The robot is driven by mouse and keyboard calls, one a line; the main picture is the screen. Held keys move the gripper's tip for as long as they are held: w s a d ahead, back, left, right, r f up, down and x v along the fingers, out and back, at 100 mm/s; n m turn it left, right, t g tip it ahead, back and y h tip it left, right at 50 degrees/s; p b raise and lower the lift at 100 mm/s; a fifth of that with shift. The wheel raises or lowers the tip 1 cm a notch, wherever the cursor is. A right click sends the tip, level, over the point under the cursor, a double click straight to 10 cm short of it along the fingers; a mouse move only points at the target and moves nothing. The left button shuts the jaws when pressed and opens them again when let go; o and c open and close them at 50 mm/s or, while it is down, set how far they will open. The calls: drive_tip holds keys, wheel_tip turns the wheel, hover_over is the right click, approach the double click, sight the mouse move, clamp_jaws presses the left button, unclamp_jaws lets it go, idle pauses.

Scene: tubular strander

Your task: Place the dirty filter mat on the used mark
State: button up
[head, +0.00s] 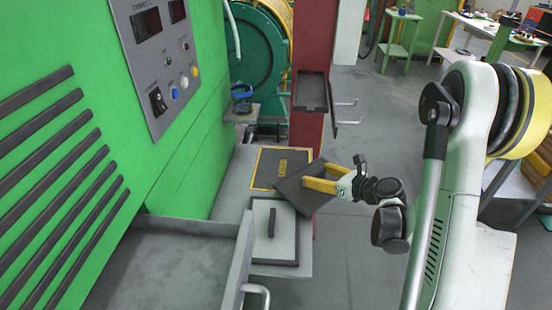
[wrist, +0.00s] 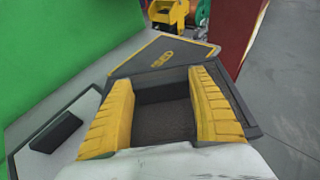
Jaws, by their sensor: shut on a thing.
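The dirty filter mat (head: 297,194) is a dark grey square held by my gripper (head: 309,178). My gripper's yellow fingers are shut on it, and the mat looks tilted. In the wrist view the mat (wrist: 165,120) shows between and around the fingers (wrist: 160,82). In the wrist view the mark (wrist: 150,58) lies just beyond the mat. I cannot tell whether the mat touches the ledge.
A pale cover with a dark handle (head: 271,222) lies on the ledge (head: 232,190) in front of the mark. An open grey drawer (head: 243,262) is at the near left. A red column (head: 308,130) with a dark holder stands behind. The green cabinet (head: 60,150) fills the left.

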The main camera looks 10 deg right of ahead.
drive_tip(key=w+a+b, duration=0.1)
drive_tip(key=w+a, duration=0.1)
drive_tip(key=w, duration=0.2)
drive_tip(key=w+a+b, duration=0.1)
drive_tip(key=w+a, duration=0.1)
drive_tip(key=w, duration=0.3)
drive_tip(key=w+a, duration=0.3)
drive_tip(key=w, duration=0.2)
drive_tip(key=shift+b, duration=0.4)
drive_tip(key=f, duration=0.1)
drive_tip(key=f+b, duration=0.2)
drive_tip(key=shift+w+a+f, duration=0.2)
drive_tip(key=shift+w+f, duration=0.1)
drive_tip(key=shift+r, duration=0.15)
drive_tip(key=o, duration=1.4)
